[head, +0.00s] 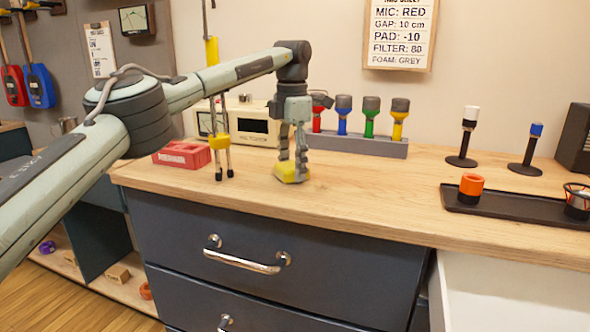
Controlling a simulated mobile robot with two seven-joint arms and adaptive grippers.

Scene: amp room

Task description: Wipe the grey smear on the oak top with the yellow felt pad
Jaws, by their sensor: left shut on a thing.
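The yellow felt pad (291,174) is at the oak top (345,195), near its front edge and left of the middle. My left gripper (292,160) points down from above and is shut on the pad. The pad's underside appears to be at or very close to the wood; I cannot tell whether it presses on it. I cannot make out the grey smear; the pad or the gripper may hide it. My right gripper is not in view.
A grey rack (360,145) with several coloured microphones stands behind the gripper. A dark tray (510,208) is at right. The top between pad and tray is clear.

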